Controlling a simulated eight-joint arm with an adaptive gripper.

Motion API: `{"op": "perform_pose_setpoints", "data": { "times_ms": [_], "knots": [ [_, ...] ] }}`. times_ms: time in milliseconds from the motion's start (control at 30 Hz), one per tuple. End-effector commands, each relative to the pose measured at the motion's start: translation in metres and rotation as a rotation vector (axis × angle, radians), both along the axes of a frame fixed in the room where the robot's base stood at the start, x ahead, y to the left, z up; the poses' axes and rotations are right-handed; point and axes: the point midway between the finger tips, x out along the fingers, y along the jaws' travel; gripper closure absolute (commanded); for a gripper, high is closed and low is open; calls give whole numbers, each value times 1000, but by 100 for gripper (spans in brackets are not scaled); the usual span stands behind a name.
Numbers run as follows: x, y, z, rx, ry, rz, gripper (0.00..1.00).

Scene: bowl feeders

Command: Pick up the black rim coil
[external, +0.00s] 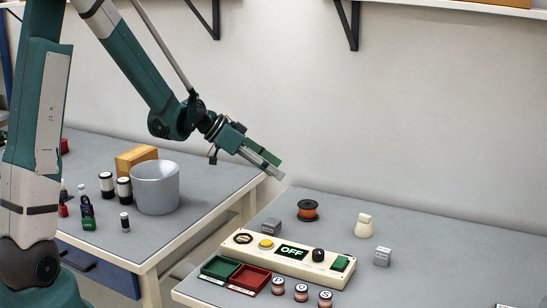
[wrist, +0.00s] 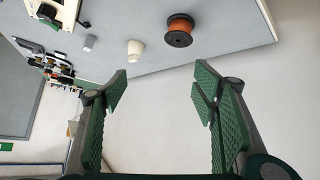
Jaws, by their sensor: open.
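The black rim coil (external: 308,210) is a spool with black flanges and an orange-brown winding. It stands on the right grey table near its back edge. In the wrist view the coil (wrist: 179,30) is at the top, beyond the fingertips and apart from them. My gripper (external: 272,170) is in the air above and to the left of the coil, over the gap between the tables. In the wrist view my gripper (wrist: 160,85) shows two green ridged pads spread wide with nothing between them.
A cream control panel (external: 290,258) reading OFF stands in front of the coil. A grey block (external: 271,226) is left of the coil; a cream bottle-shaped piece (external: 364,225) and a small grey block (external: 382,257) are to its right. A grey bucket (external: 155,188) stands on the left table.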

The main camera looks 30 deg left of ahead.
Motion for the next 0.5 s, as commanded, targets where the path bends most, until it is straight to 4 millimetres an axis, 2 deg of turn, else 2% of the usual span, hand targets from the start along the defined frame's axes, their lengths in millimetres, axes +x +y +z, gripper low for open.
{"op": "perform_pose_setpoints", "data": {
  "times_ms": [100,500],
  "knots": [
    [14,-6,-16,-20,-26,-35,41],
    [48,-24,-66,-90,-130,-148,41]
  ]
}}
